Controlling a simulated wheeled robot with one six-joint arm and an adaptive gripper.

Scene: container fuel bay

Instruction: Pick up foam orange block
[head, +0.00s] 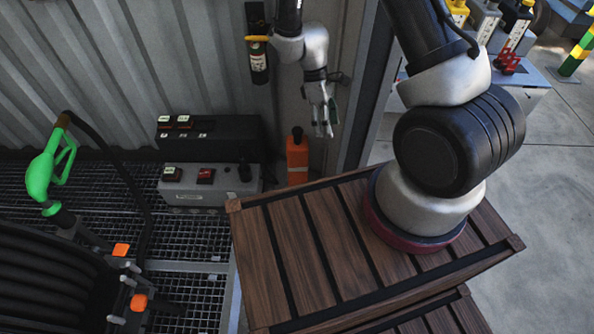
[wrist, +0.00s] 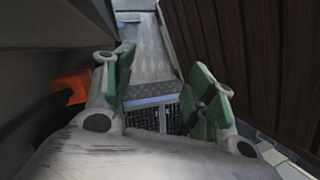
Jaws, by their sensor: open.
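The orange block (head: 297,160) stands upright in the head view, beside the grey control box and behind the wooden crate's back edge. Its top is narrower and its lower end is partly hidden by the crate. My gripper (head: 323,130) hangs pointing down, a little right of the block's top, and is open and empty. In the wrist view its green-padded fingers (wrist: 163,78) are apart with nothing between them. An orange thing that looks like the block (wrist: 70,88) shows left of the left finger, partly hidden behind it.
A slatted wooden crate (head: 262,262) fills the front centre. Control boxes (head: 208,196) stand left of the block. A green fuel nozzle (head: 45,170) and black hose reel are at left. Grating (head: 190,238) covers the floor there.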

